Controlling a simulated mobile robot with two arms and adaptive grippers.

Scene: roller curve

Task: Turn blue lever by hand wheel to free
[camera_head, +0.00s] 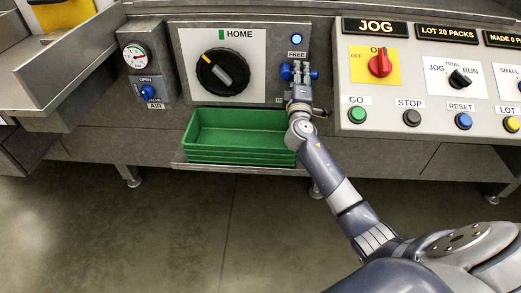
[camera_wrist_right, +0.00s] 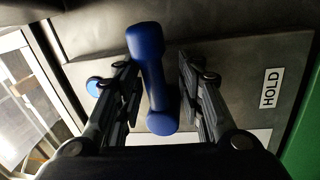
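The blue lever (camera_wrist_right: 155,80) is a bar with rounded ends. In the head view its blue ends (camera_head: 286,72) stick out on both sides of my right gripper (camera_head: 299,75), so it lies roughly level below the FREE label (camera_head: 296,54). In the wrist view my right gripper (camera_wrist_right: 158,100) is open, with one finger on each side of the lever and narrow gaps seeming to show. The hand wheel (camera_head: 222,72) is a black knob with a yellow mark, left of the lever. My left gripper is out of view.
A blue lamp (camera_head: 296,39) sits above the FREE label. A HOLD label (camera_wrist_right: 270,88) shows in the wrist view. Green trays (camera_head: 240,128) stand below the panel. A button console (camera_head: 430,85) is close on the right, and an air valve (camera_head: 148,91) is on the left.

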